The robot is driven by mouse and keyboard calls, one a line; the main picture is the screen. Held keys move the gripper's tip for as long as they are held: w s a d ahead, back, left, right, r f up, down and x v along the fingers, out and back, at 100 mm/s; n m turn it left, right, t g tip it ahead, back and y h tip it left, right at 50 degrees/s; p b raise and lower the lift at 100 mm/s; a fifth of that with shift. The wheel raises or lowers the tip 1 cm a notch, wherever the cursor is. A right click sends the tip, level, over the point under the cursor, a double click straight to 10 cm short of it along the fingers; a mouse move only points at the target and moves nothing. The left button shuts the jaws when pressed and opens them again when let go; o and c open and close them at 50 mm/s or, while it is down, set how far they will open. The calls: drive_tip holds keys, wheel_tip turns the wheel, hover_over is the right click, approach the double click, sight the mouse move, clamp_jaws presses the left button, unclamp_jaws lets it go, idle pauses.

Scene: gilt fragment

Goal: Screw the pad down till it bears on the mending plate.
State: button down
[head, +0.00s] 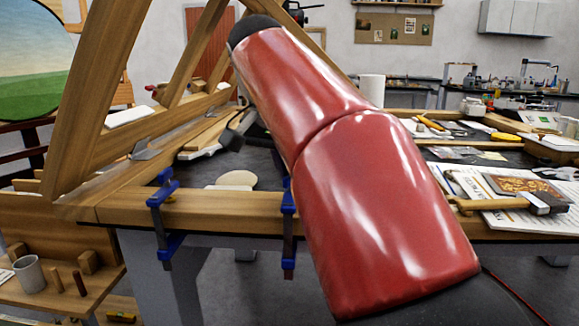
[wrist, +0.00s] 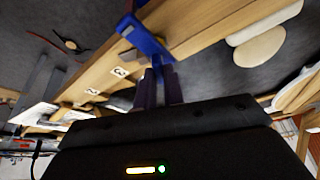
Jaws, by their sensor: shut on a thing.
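A blue clamp (head: 288,208) sits on the front wooden beam (head: 225,209), just left of my red arm. It shows in the wrist view as a blue bar (wrist: 146,40) across the beam (wrist: 190,35). My gripper (wrist: 158,82) is shut on the near end of this clamp; the exact part held is hard to see. My arm hides the gripper's fingers in the head view. A second blue clamp (head: 164,215) stands further left on the same beam. I cannot make out the pad or the mending plate, nor any gap between them.
A pale oval disc (head: 238,180) lies behind the beam between the clamps. Tall slanted timbers (head: 105,90) rise at the left. A hammer (head: 535,203) and papers (head: 500,217) lie on the bench at the right. A mug (head: 29,272) stands lower left.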

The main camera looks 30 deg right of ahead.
drive_tip(key=shift+w+m+g+h, duration=0.1)
drive_tip(key=shift+m+g+h, duration=0.35)
drive_tip(key=shift+m, duration=1.55)
drive_tip(key=shift+g, duration=0.25)
drive_tip(key=c, duration=1.5)
unclamp_jaws()
